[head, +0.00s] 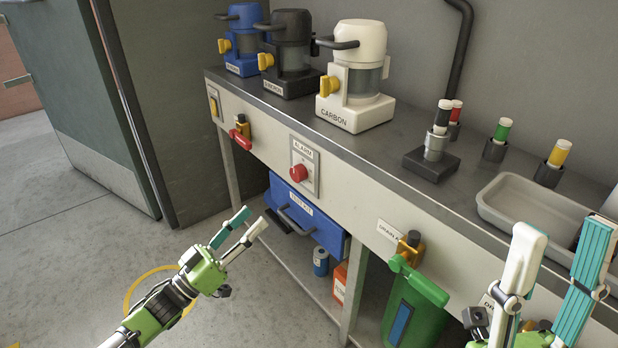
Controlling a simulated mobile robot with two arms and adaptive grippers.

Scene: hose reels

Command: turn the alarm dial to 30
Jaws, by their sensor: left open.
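The alarm dial (298,173) is a red knob on a light grey plate labelled ALARM, on the front panel of the bench. Its scale marks are too small to read, so I cannot tell its setting. My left gripper (246,222) is open and empty, below and to the left of the dial, apart from it. My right gripper (563,246) is at the right, by the bench's front edge, with its two fingers spread apart and nothing visible between them. It is far from the dial.
Blue (241,45), black (291,55) and white CARBON (355,80) canisters stand on the bench. A red-handled valve (241,136) is left of the dial. A blue test kit case (308,218) sits below it. A green container (416,308) and grey tray (535,208) are rightward.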

